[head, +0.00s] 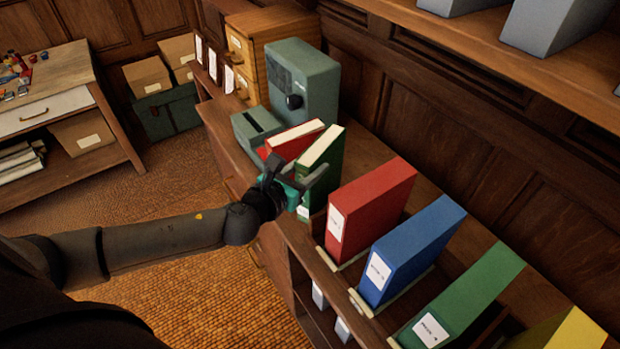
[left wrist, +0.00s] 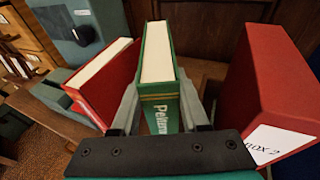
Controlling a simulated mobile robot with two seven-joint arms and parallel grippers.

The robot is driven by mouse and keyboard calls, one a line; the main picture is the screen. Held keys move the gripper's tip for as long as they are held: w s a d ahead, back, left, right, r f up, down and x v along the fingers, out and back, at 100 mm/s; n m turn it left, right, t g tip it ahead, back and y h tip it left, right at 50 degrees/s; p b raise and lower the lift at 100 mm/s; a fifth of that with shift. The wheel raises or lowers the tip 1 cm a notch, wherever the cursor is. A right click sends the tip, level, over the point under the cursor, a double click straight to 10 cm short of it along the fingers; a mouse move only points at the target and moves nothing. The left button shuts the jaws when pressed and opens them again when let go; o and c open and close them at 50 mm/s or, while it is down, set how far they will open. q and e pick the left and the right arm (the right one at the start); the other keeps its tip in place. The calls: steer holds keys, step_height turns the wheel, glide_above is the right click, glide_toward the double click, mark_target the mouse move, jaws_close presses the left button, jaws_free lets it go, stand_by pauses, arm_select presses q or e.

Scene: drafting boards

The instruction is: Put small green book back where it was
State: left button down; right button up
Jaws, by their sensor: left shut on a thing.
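The small green book (head: 334,162) stands nearly upright with its pale page edge up. My left gripper (head: 308,184) is shut on it, one finger on each side. In the left wrist view, the green book (left wrist: 157,90) sits between the fingers of the left gripper (left wrist: 159,110), with gold bands and part of a title on its spine. Its lower end is hidden, so I cannot tell whether it touches the shelf top. A red book (head: 293,140) leans just left of it; it also shows in the left wrist view (left wrist: 104,84). My right gripper is not in view.
A red box file (head: 372,208) stands right of the green book, with a gap between. Blue (head: 415,250) and green (head: 465,295) box files follow. A grey-green machine (head: 305,80) with a black knob stands behind the books. A wood-panelled wall bounds the back.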

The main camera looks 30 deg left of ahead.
arm_select(q)
steer(key=shift+f+b, duration=0.4)
steer(key=shift+f, duration=1.05)
steer(key=shift+f, duration=0.15)
steer(key=shift+c, duration=2)
jaws_free()
steer(key=shift+f, duration=0.1)
steer(key=v, duration=1.2)
steer(key=shift+r+b, duration=0.25)
steer(key=shift+b, duration=0.05)
